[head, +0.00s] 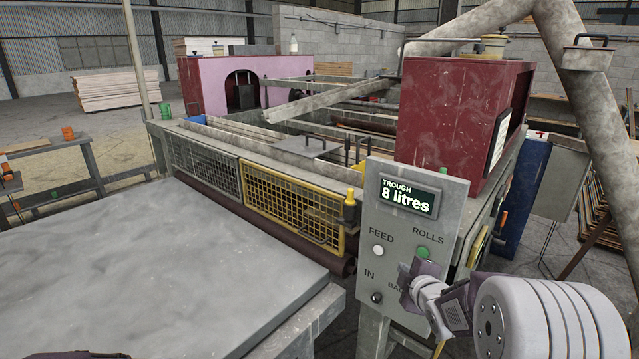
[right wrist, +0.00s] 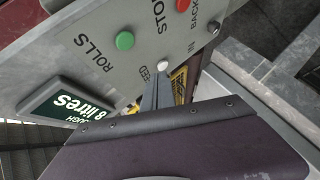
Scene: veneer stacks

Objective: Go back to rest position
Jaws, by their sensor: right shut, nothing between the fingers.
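My right gripper (head: 408,283) is shut and empty in front of the grey control panel (head: 397,220), low and to the right of its white FEED button (head: 378,251). In the right wrist view its closed fingers (right wrist: 157,88) line up just below the white button (right wrist: 163,66); I cannot tell whether they touch the panel. The panel's display (head: 408,198) reads "TROUGH 8 litres". A green ROLLS button (head: 423,252) and a black IN knob (head: 376,297) also show. A dark sliver at the bottom left edge of the head view may be my left gripper; its fingers are out of frame.
A grey table (head: 150,255) fills the lower left. Behind it stands the roller machine with a yellow mesh guard (head: 290,205) and red housing (head: 460,115). A red button (right wrist: 183,5) shows on the panel. Veneer stacks (head: 117,88) lie far back.

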